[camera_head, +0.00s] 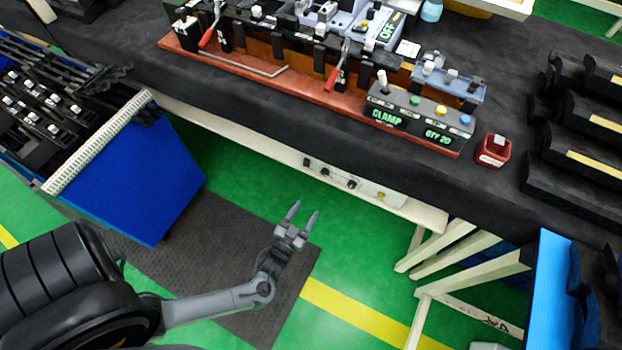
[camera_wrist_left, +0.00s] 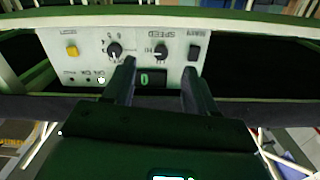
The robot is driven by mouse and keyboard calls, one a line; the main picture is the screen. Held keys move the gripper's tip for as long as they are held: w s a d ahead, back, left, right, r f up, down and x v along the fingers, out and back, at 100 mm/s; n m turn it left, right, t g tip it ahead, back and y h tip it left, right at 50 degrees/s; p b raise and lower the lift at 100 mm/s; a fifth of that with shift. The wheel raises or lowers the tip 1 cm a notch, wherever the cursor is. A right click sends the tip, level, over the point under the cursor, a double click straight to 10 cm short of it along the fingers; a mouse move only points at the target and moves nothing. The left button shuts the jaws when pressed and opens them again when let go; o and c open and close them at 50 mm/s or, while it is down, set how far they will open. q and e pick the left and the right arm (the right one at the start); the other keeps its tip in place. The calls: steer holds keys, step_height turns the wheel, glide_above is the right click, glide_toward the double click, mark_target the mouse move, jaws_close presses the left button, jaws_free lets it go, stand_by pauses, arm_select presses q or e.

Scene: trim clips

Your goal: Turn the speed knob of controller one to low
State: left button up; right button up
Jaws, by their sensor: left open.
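A pale controller panel (camera_head: 365,192) is fixed under the front edge of the bench. In the left wrist view the panel (camera_wrist_left: 95,68) appears upside down. Its speed knob (camera_wrist_left: 161,51), black with a white mark, sits beside the word SPEED; it also shows small in the head view (camera_head: 325,171). A second black knob (camera_wrist_left: 114,51) is to its left in the wrist view. My left gripper (camera_head: 302,213) is open and empty, its fingers pointing up towards the panel and apart from it. In the wrist view the speed knob lies between the fingertips (camera_wrist_left: 158,72). My right gripper is not in view.
The panel also has a black switch (camera_wrist_left: 193,52), a yellow button (camera_wrist_left: 72,50) and a small display reading 0 (camera_wrist_left: 150,77). A blue bin (camera_head: 160,185) stands left. The clamp fixture (camera_head: 330,90) and red box (camera_head: 494,150) are on the bench above. Pale bench legs (camera_head: 440,250) stand right.

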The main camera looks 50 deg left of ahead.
mark_target(324, 174)
arm_select(q)
steer(key=w+a+r, duration=0.1)
steer(key=w, duration=0.2)
steer(key=w+a+r+b, duration=0.1)
steer(key=w, duration=0.3)
steer(key=w+a, duration=0.1)
steer(key=w, duration=0.3)
steer(key=shift+a+r, duration=0.35)
steer(key=shift+r, duration=0.05)
steer(key=shift+w+a+b, duration=0.25)
steer(key=shift+w+b, duration=0.05)
steer(key=shift+w, duration=0.25)
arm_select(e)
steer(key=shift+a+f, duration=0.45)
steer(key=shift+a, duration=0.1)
arm_select(q)
steer(key=c, duration=1.1)
steer(key=shift+o, duration=0.2)
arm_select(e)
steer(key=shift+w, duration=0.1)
